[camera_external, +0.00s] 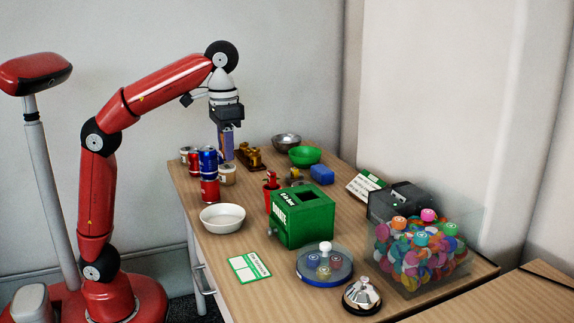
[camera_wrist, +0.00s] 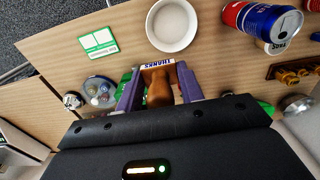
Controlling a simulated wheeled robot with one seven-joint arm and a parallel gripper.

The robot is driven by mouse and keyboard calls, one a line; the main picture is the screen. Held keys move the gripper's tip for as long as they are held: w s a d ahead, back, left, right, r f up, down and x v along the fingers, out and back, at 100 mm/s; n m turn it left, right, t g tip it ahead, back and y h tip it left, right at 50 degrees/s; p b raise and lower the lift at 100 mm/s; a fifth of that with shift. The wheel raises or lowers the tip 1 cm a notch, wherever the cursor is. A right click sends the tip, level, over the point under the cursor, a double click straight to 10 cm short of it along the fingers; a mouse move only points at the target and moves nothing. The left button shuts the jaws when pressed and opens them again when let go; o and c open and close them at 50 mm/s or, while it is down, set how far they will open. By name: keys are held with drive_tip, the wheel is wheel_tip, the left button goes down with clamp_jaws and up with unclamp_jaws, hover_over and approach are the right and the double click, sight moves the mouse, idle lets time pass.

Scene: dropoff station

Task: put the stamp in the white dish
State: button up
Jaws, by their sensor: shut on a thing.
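The stamp (camera_wrist: 159,88) has a brown handle and a white-edged base marked THANKS. In the wrist view it sits between the purple fingers of my gripper (camera_wrist: 158,80), which is shut on it. In the outside view my gripper (camera_external: 226,153) points down above the far-left part of the table, behind the cans; the stamp cannot be made out clearly there. The white dish (camera_external: 222,226) is round and shallow, near the table's left edge, nearer the camera than my gripper. The dish also shows at the top of the wrist view (camera_wrist: 172,44), apart from the stamp and empty.
Red and blue cans (camera_external: 209,175) and beige cups stand near my gripper. A green box (camera_external: 305,222) stands right of the dish. A green-edged card (camera_external: 249,267), a round clear-lidded holder (camera_external: 324,270), a bell (camera_external: 362,297) and a clear bin (camera_external: 420,265) occupy the front.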

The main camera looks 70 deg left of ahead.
drive_tip(key=s+a, duration=0.1)
drive_tip(key=a, duration=0.2)
drive_tip(key=b, duration=0.5)
hover_over(224, 223)
wheel_tip(224, 223, down, 14)
drive_tip(key=shift+s+f, duration=0.1)
drive_tip(key=shift+f, duration=0.1)
drive_tip(key=shift+f+b, duration=0.4)
drive_tip(key=shift+f, duration=2)
drive_tip(key=shift+f, duration=0.15)
drive_tip(key=o, duration=1)
